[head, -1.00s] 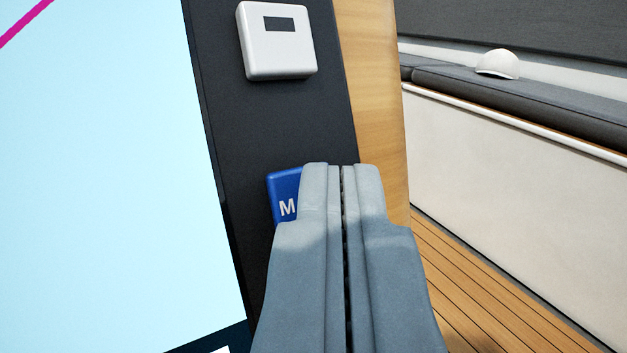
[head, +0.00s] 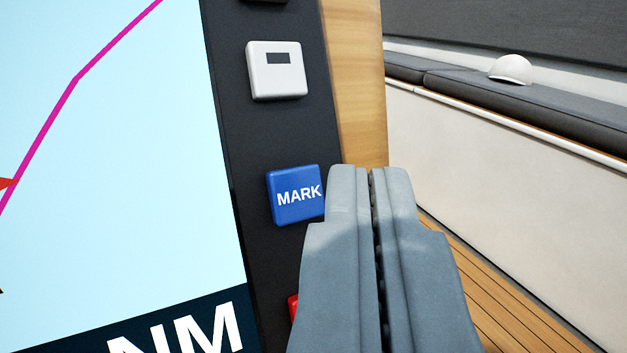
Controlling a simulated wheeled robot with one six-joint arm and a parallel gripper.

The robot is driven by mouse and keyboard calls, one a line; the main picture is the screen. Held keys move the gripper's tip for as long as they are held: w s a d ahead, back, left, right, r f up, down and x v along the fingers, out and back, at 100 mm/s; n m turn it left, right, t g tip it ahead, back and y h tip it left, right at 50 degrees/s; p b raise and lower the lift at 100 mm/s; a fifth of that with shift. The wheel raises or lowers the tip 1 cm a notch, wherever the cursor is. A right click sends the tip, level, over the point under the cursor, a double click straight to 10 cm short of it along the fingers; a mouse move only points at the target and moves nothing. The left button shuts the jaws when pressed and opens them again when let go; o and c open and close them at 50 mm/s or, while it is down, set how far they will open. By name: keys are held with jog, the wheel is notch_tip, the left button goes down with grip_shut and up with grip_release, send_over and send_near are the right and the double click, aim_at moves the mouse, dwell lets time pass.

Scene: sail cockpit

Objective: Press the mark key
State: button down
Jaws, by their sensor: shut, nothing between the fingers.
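The mark key (head: 295,195) is a blue square key with white "MARK" lettering, on the dark bezel to the right of the plotter screen. Its whole face shows except perhaps the right edge, beside my gripper. My gripper (head: 371,172) is shut and empty, with its tips just right of the key in the picture. I cannot tell how far the tips are from the panel, and no contact shows.
A white key (head: 276,70) sits above the mark key, and a red key (head: 293,307) shows partly below, behind my gripper. The screen (head: 130,170) fills the left. Wooden trim (head: 356,90) edges the panel. A white cap (head: 511,69) lies on the bench cushion (head: 560,110) at right.

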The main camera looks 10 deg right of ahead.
jog(key=s, duration=0.1)
jog(key=s+r, duration=0.1)
jog(key=s+d, duration=0.1)
jog(key=shift+r, duration=0.35)
jog(key=shift+r, duration=0.1)
dwell(0.3)
jog(key=s+r+n+y, duration=0.1)
jog(key=s+r+y, duration=0.1)
jog(key=s+r, duration=0.95)
jog(key=s+r+y, duration=0.2)
jog(key=s+r, duration=0.6)
jog(key=r, duration=0.6)
jog(key=s+r, duration=0.2)
jog(key=s, duration=0.8)
jog(key=s+r, duration=0.3)
jog(key=s, duration=0.7)
jog(key=s+r+n+g+y, duration=0.1)
jog(key=s+r, duration=0.2)
jog(key=s, duration=0.7)
jog(key=shift+r, duration=0.25)
